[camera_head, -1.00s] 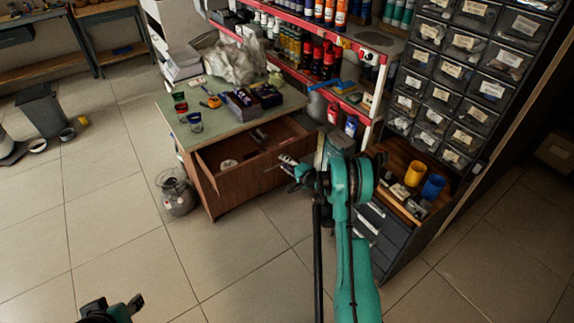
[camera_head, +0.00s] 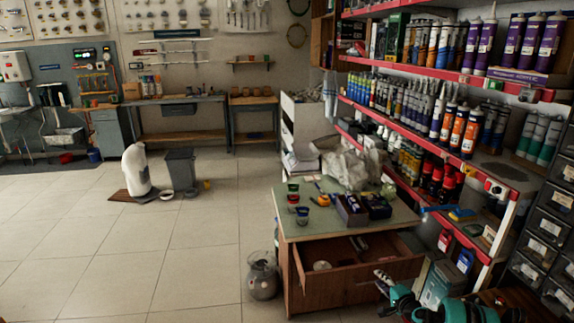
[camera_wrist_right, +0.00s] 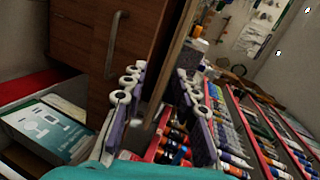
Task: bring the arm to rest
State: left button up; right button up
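My right arm shows at the bottom right of the head view, in teal. Its gripper (camera_head: 384,280) is beside the open drawer of the wooden table, near the drawer's front right corner. My left gripper is not in the head view.
The wooden table (camera_head: 300,225) has an open drawer (camera_head: 350,270); jars and boxes stand on top. Red-edged shelves (camera_head: 425,97) with tubes stand behind at right, dark drawer bins (camera_head: 545,225) at far right. A round metal vessel (camera_head: 263,276) stands on the floor.

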jog(key=s+a+r+n+g, duration=0.2)
jog(key=s+a+r+n, duration=0.3)
jog(key=a+r, duration=0.4)
jog(key=s+a+r+n+g, duration=0.2)
jog(key=s+a+r+n, duration=0.1)
jog(key=s+a+r, duration=0.5)
jog(key=s+a+n+g+h, duration=0.1)
jog(key=s+a+n, duration=0.2)
jog(key=s, duration=1)
jog(key=s+a+r+n+g+h, duration=0.1)
jog(key=s+a+n+g, duration=0.1)
jog(key=s, duration=1.1)
jog(key=shift+s+a+n, duration=0.4)
jog(key=shift+a+n, duration=0.3)
jog(key=shift+n, duration=0.4)
